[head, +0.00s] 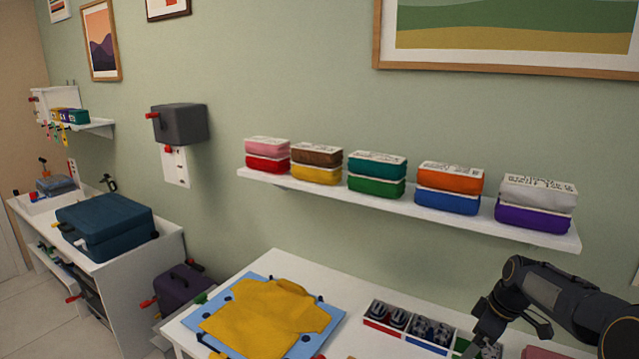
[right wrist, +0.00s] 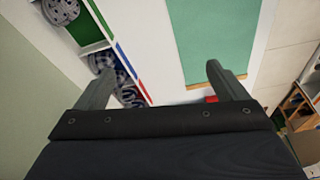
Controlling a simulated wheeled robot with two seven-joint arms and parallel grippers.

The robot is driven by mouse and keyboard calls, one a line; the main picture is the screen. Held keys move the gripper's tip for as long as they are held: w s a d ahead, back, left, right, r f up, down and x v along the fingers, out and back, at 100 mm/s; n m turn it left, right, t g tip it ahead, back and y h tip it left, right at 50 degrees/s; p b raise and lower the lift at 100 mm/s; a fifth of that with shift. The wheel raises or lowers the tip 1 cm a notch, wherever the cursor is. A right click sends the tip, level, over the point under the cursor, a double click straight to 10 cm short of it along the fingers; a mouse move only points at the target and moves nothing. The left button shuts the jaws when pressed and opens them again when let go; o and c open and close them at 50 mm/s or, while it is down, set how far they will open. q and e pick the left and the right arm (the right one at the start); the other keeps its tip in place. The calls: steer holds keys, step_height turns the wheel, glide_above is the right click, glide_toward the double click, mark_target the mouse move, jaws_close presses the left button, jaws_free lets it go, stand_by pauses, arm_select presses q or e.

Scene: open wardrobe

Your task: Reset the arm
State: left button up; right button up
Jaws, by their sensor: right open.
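My right arm comes in from the right in the head view, and its gripper (head: 487,345) hangs low over the right end of the white table, partly cut off by the lower edge. In the right wrist view the right gripper (right wrist: 160,84) has its two fingers wide apart with nothing between them. Below and beyond the fingers are a divided tray (right wrist: 118,55) and a flat teal panel (right wrist: 215,35). My left gripper is not in view.
The tray (head: 408,338) with dark rolled items lies close to the right gripper. A yellow shirt (head: 265,315) lies on a blue board (head: 338,313). A wall shelf (head: 405,208) with several coloured stacked bundles runs above. The air between shelf and table is clear on the left.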

steer(key=s+a+r+m+t, duration=0.2)
steer(key=s+a+r+m, duration=0.35)
steer(key=s+r, duration=0.7)
steer(key=s+a+f+m, duration=0.1)
steer(key=s+a+m, duration=0.1)
steer(key=s, duration=0.5)
steer(key=s+a+f+m+t+y, duration=0.1)
steer(key=s+a+f, duration=0.1)
steer(key=s+a, duration=0.2)
steer(key=s+a+f+m, duration=0.2)
steer(key=s+a, duration=0.1)
steer(key=s, duration=0.6)
steer(key=shift+s+a+f+m+t+y, duration=0.2)
steer(key=shift+s+a+m+t+y, duration=0.1)
steer(key=shift+s+a+m, duration=0.1)
